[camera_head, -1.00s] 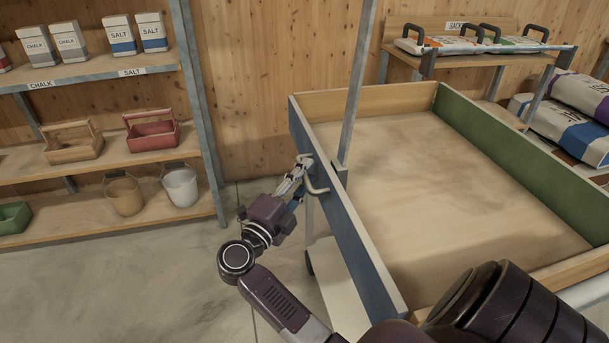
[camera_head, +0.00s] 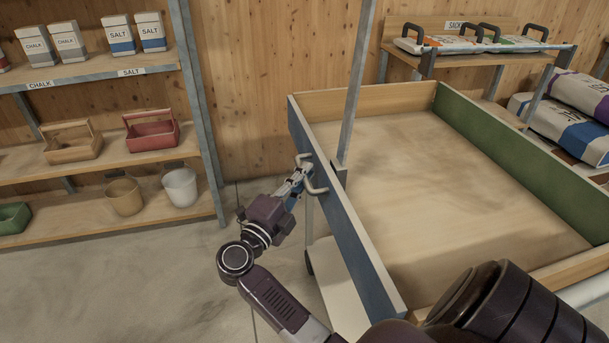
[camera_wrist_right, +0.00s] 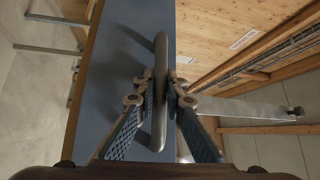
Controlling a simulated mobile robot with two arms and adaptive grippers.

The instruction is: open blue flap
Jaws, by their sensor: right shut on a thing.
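The blue flap (camera_head: 345,215) is the upright blue panel on the left side of the wooden mixing tray (camera_head: 360,104). A grey bar handle (camera_head: 317,190) is fixed to its outer face. My right gripper (camera_head: 303,170) is at this handle, outside the tray. In the right wrist view the two fingers (camera_wrist_right: 160,97) close around the handle (camera_wrist_right: 160,75) from both sides, with the blue flap (camera_wrist_right: 125,60) behind it. My left gripper is not in view.
A grey post (camera_head: 356,85) rises beside the flap. A green panel (camera_head: 520,160) forms the tray's right side. Shelves (camera_head: 90,163) with crates, buckets and packets stand at the left. Sacks (camera_head: 575,125) lie at the right. Floor left of the flap is clear.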

